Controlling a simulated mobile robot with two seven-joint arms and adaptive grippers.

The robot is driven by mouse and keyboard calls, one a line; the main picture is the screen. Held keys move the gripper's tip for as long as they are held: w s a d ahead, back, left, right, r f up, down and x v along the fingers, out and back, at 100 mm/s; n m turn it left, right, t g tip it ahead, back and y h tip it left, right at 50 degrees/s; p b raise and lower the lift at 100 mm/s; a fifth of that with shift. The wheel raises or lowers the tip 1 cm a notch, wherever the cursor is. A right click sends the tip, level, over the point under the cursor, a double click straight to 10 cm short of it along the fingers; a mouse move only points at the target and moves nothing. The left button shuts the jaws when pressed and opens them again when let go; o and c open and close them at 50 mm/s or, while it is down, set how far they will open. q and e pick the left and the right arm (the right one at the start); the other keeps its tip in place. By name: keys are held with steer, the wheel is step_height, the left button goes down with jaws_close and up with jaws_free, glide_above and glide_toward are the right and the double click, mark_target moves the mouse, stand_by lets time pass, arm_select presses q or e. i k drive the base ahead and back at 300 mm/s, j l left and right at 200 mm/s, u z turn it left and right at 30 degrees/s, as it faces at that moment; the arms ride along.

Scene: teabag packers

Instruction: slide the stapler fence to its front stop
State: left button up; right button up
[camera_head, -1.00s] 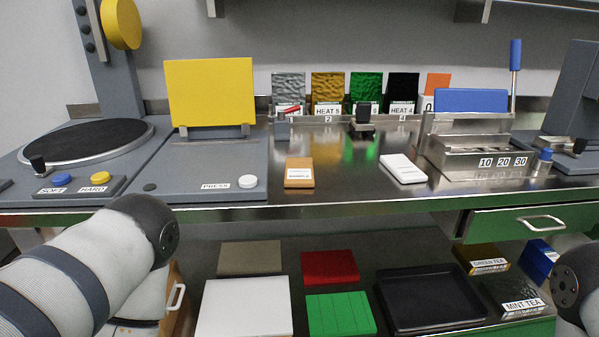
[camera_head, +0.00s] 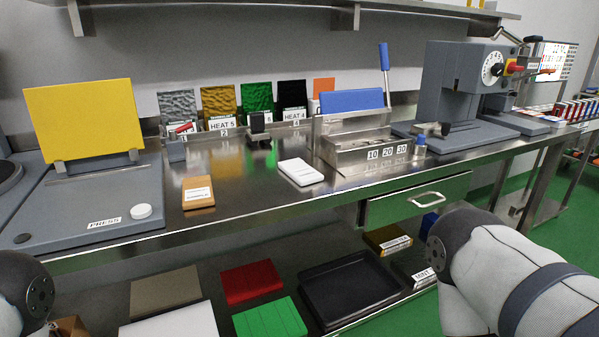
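A grey bench machine (camera_head: 450,85) stands at the right of the worktop, with a head over a flat base. It may be the stapler, but I see no label naming it. A small metal piece with a dark knob (camera_head: 445,129) sits at the left part of its base. It may be the fence; its front stop cannot be made out. Only rounded links of my two arms show at the lower left and lower right. Both of my grippers are out of view.
Left of the machine is a metal unit marked 10 20 30 (camera_head: 350,154) with a raised blue lever. A white block (camera_head: 300,172) and a tan block (camera_head: 198,192) lie on the worktop. A drawer (camera_head: 415,198) is shut below. A black tray (camera_head: 352,290) lies on the lower shelf.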

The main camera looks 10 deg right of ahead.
mark_target(485, 111)
steer(key=z, duration=1.4)
steer(key=i+l+u, duration=0.35)
steer(key=l, duration=0.35)
steer(key=i+l+u, duration=0.2)
steer(key=i+l, duration=0.15)
steer(key=i+l+u, duration=0.2)
steer(key=l, duration=0.25)
steer(key=i+l+u, duration=0.2)
steer(key=l, duration=0.2)
steer(key=l+u, duration=0.15)
steer(key=l, duration=0.3)
steer(key=i+l+u, duration=0.2)
steer(key=l, duration=0.25)
steer(key=l+u, duration=0.2)
steer(key=l, duration=0.3)
